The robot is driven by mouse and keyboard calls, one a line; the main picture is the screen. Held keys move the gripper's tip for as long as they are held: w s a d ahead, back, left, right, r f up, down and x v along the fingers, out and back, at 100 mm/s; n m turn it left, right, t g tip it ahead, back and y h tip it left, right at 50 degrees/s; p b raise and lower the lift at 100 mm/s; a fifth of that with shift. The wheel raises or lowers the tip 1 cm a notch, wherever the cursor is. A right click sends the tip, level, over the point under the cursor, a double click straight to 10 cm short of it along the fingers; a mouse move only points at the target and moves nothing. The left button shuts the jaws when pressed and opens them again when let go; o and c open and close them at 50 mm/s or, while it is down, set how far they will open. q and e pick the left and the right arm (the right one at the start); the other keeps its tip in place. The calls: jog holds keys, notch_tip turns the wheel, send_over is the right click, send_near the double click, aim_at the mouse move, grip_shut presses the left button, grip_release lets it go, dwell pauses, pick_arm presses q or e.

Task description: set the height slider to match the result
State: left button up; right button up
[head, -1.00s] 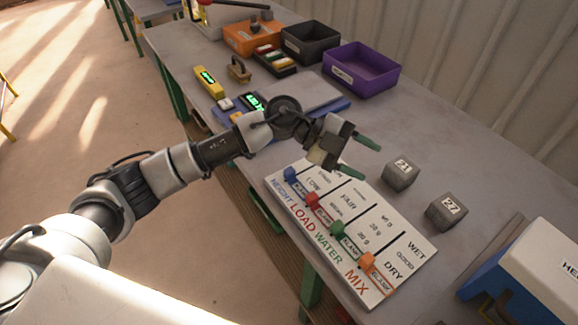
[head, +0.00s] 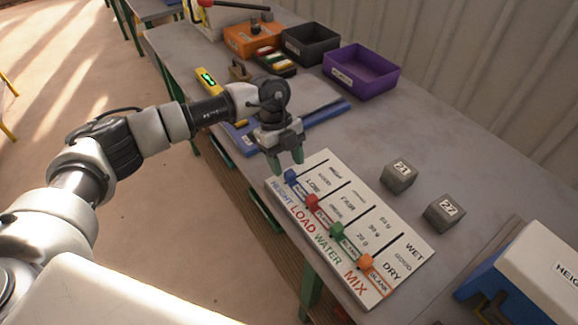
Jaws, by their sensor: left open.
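The white slider board (head: 402,270) lies on the grey table, with HEIGHT, LOAD, WATER and MIX labels along its near edge. The blue height slider (head: 291,177) sits at the near end of its track, by the HEIGHT label. The red load slider (head: 312,202), green water slider (head: 337,230) and orange mix slider (head: 367,262) also sit at the near ends of their tracks. My left gripper (head: 288,163) is open and empty, fingers pointing down, just above and behind the blue slider. I cannot tell whether it touches the slider. My right gripper is not in view.
Grey blocks marked 21 (head: 399,177) and 27 (head: 445,213) stand right of the board. A blue and white device (head: 540,270) is at the lower right. A purple bin (head: 361,72), dark bin (head: 309,45) and orange bin (head: 245,38) stand at the back.

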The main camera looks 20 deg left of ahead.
aim_at(290, 176)
pick_arm(q)
jog(key=shift+x, duration=1.3)
grip_shut()
